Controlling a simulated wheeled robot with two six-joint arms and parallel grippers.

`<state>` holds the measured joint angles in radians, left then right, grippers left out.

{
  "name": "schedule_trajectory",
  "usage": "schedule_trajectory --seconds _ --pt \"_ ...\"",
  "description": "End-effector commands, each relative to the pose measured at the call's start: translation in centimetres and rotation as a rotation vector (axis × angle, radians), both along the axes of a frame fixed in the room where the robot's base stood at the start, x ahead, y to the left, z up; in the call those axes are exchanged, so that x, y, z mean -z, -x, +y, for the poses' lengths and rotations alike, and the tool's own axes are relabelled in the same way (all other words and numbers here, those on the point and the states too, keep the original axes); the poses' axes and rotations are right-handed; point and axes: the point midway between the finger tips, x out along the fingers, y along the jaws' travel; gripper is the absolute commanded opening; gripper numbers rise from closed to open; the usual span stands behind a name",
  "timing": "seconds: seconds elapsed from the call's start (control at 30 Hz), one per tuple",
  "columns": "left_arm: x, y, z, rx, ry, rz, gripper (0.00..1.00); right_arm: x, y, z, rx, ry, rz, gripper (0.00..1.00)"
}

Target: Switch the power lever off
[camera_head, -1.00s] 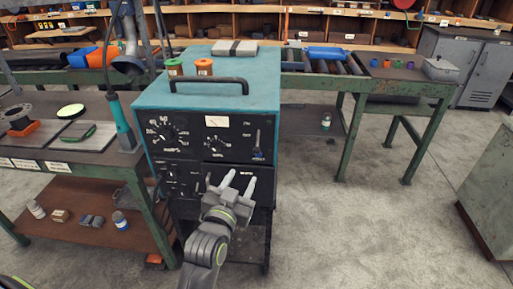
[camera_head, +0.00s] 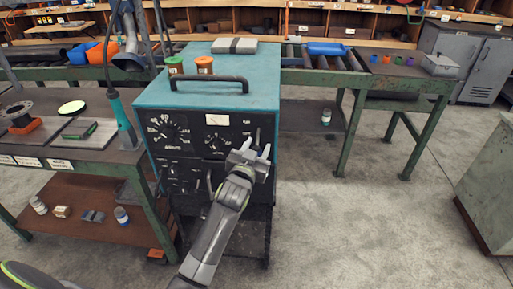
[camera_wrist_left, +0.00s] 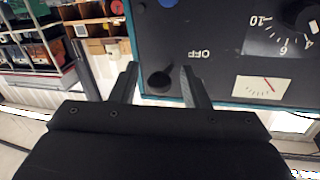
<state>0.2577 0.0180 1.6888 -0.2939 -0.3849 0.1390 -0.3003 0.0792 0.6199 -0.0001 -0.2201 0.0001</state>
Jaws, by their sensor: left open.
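The teal power cabinet (camera_head: 205,90) has a black front panel with dials, a white gauge (camera_head: 216,120) and a power lever (camera_head: 258,134) at its upper right. My left gripper (camera_head: 256,149) is open in front of the panel's right side, over the lower part of the lever. In the left wrist view, which shows the panel upside down, the lever's dark round end (camera_wrist_left: 160,82) lies between the two open fingers (camera_wrist_left: 159,72). An OFF label (camera_wrist_left: 199,54) is beside it. I cannot tell whether the fingers touch the lever. My right gripper is out of view.
A workbench (camera_head: 60,150) stands close on the left, and a green roller table (camera_head: 410,82) behind.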

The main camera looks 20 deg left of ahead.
Motion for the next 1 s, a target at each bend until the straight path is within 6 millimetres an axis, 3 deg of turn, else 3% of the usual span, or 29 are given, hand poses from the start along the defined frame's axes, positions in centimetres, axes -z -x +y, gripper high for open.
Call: schedule_trajectory --seconds 0.2,0.53,0.83,1.0 --pt "0.0 0.0 0.0 0.0 -0.001 0.0 0.42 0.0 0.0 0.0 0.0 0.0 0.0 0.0" --pt "0.0 0.0 0.0 0.0 -0.001 0.0 0.0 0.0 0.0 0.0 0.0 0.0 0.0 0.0" --pt "0.2 0.0 0.0 -0.001 -0.003 -0.002 0.0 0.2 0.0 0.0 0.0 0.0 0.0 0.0" --pt "0.7 -0.1 0.1 0.0 -0.011 -0.028 0.0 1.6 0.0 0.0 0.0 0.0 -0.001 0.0"
